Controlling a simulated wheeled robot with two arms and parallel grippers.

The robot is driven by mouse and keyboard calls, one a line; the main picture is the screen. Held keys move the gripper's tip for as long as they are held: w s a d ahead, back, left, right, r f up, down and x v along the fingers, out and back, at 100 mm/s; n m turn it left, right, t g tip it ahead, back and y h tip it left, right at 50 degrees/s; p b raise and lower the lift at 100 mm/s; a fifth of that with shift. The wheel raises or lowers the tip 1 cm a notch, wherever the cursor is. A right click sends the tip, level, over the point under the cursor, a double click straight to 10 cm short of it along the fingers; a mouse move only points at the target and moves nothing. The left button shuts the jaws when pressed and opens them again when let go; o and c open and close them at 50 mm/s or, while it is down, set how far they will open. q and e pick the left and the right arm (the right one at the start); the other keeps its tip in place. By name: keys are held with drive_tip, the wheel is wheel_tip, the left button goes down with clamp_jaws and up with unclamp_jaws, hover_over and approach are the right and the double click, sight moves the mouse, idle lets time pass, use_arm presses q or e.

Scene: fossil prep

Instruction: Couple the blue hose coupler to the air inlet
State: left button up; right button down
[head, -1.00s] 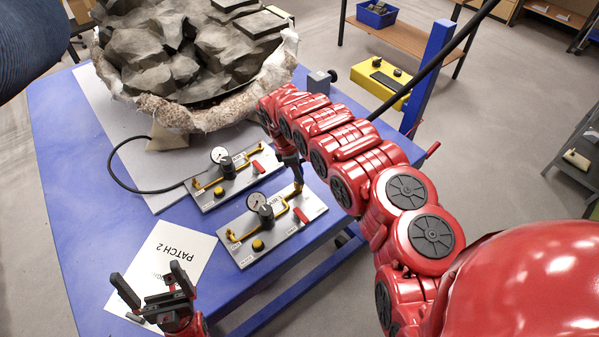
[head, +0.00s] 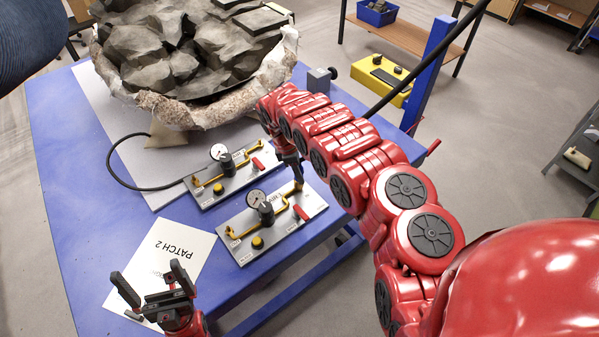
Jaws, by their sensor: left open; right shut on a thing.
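The nearer grey panel (head: 283,243) carries a gauge (head: 256,197), a yellow pipe, a yellow knob and a red lever. My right gripper (head: 297,176) points down over this panel's far right end, at the upper end of the yellow pipe. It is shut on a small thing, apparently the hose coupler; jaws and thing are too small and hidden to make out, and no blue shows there. I cannot tell whether it touches the air inlet, which I cannot pick out with certainty. My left gripper (head: 150,285) is open and empty above the table's near-left part.
A second, similar panel (head: 208,199) lies behind, with a black hose (head: 125,184) looping left from it. A thick black hose (head: 440,55) slopes down behind my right arm. A rock-filled plaster jacket (head: 170,113) fills the table's back. A "PATCH 2" sheet (head: 165,240) lies front-left.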

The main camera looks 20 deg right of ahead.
drive_tip(key=shift+w+f, duration=0.1)
idle(0.5)
drive_tip(key=c, duration=0.5)
unclamp_jaws()
drive_tip(key=p+v, duration=0.1)
drive_tip(key=v, duration=0.1)
drive_tip(key=d+p+v, duration=0.1)
drive_tip(key=v, duration=0.1)
drive_tip(key=p+v, duration=0.1)
drive_tip(key=v, duration=0.2)
drive_tip(key=shift+s+d, duration=0.35)
